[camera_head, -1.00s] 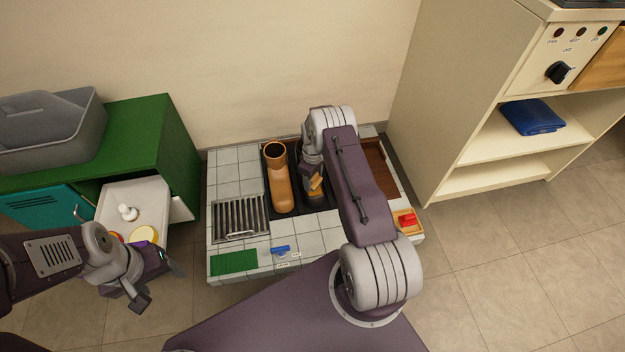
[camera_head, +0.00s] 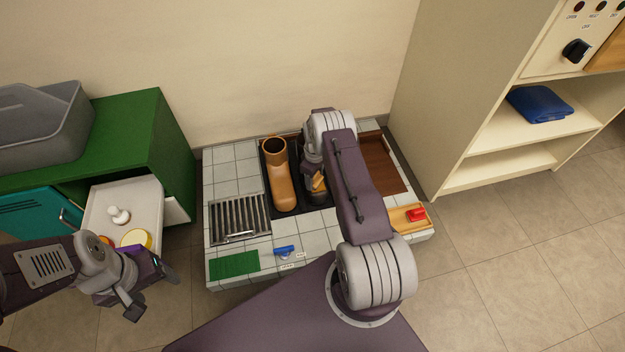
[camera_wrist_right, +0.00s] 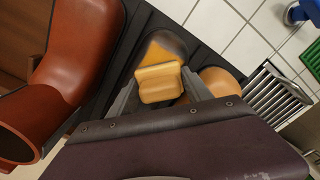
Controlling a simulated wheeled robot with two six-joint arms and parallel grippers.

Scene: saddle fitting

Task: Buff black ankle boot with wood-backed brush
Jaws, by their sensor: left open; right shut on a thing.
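A wood-backed brush (camera_wrist_right: 158,84) is held in my right gripper (camera_wrist_right: 160,92), with a finger on each side of it. In the head view the brush (camera_head: 319,182) shows as a small wooden patch beside my right arm. Below it, a dark-edged boot toe with a tan-brown top (camera_wrist_right: 163,47) shows in the wrist view; most of that boot is hidden by my arm and gripper. I cannot tell whether the bristles touch it. My left gripper (camera_head: 152,291) is open and empty at the lower left, in front of the white drawer.
A tall tan boot (camera_head: 280,177) stands left of the brush on a black mat. A reddish-brown boot (camera_wrist_right: 80,55) shows in the wrist view.

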